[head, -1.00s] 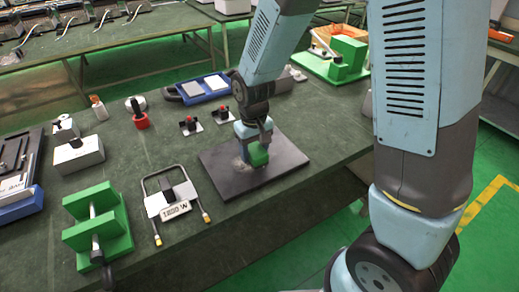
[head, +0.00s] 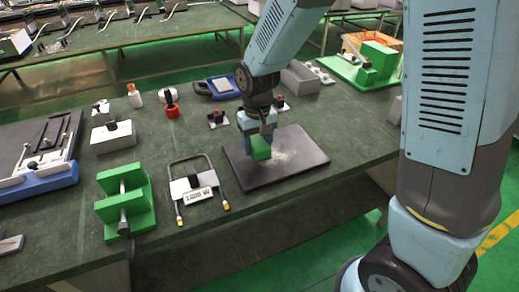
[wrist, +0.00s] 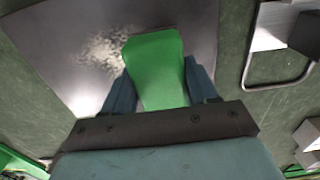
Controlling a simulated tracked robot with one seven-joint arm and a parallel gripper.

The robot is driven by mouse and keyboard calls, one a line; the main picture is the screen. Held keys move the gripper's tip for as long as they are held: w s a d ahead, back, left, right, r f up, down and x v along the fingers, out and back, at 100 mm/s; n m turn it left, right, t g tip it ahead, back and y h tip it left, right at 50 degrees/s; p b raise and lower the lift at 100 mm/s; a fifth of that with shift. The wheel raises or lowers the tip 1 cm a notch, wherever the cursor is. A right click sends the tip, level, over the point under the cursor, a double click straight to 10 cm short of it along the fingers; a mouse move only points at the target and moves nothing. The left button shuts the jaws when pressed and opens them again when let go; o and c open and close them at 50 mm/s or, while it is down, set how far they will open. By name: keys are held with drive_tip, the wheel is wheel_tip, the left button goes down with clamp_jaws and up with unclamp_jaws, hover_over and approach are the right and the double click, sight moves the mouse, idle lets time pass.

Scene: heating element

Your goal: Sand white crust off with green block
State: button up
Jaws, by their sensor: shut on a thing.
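My gripper (head: 257,138) is shut on the green block (head: 261,150), which is held at the left part of a dark flat plate (head: 270,176) on the table. In the wrist view the green block (wrist: 154,65) sits between my two fingers. The white crust (head: 283,156) is a pale speckled patch on the plate, just right of the block. In the wrist view the crust (wrist: 105,50) lies beside the block's left edge, and the block may cover part of it. I cannot tell whether the block touches the plate.
A heating element (head: 194,188) with a 1800 W label lies left of the plate. A green clamp (head: 124,204) stands farther left. Behind the plate are a blue-framed tool (head: 217,87) and small red-and-black parts (head: 216,118). The table's front edge is close to the plate.

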sight(258, 140)
drive_tip(key=shift+w+r, duration=0.1)
drive_tip(key=shift+r, duration=2.15)
drive_tip(key=shift+d, duration=0.1)
